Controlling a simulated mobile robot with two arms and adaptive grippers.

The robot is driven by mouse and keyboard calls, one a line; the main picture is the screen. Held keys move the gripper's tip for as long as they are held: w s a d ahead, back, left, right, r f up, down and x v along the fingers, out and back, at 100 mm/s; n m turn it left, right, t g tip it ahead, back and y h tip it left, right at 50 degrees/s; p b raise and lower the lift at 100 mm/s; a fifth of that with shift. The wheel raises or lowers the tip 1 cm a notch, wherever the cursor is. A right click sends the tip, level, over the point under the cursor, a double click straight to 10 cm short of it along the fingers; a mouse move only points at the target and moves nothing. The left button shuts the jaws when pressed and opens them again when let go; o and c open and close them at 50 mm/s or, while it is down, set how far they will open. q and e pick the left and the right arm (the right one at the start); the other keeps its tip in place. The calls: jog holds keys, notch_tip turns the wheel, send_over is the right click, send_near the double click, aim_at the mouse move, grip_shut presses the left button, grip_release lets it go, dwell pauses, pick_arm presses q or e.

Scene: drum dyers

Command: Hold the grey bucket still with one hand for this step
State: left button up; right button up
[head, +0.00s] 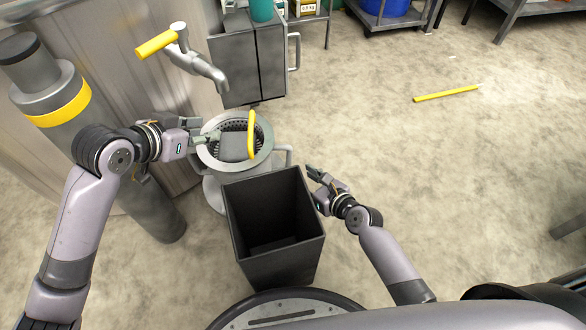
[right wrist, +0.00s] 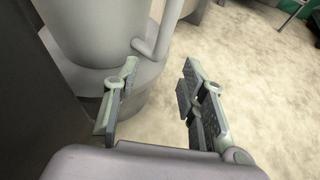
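The grey bucket (head: 282,268) is a dark, tapered, square-mouthed bin, upright in front of me and apparently empty. My right gripper (head: 316,182) is just right of its upper rim. In the right wrist view my right gripper (right wrist: 160,105) is open with nothing between its fingers. A dark wall, likely the bucket (right wrist: 18,90), stands left of the fingers there. I cannot tell whether a finger touches it. My left gripper (head: 212,136) is behind the bucket, over the left rim of a round grey drum (head: 207,160); its finger opening is unclear.
A grey block with a yellow handle (head: 251,135) sits at the drum's mouth. A tap with a yellow lever (head: 156,44) and a yellow-banded cylinder (head: 62,108) are at left. A yellow bar (head: 445,93) lies on the floor. The floor at right is mostly clear.

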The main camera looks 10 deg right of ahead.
jog(key=x, duration=0.6)
jog(key=shift+w+a+f, duration=0.1)
jog(key=shift+c, duration=0.3)
grip_shut()
dwell(0.5)
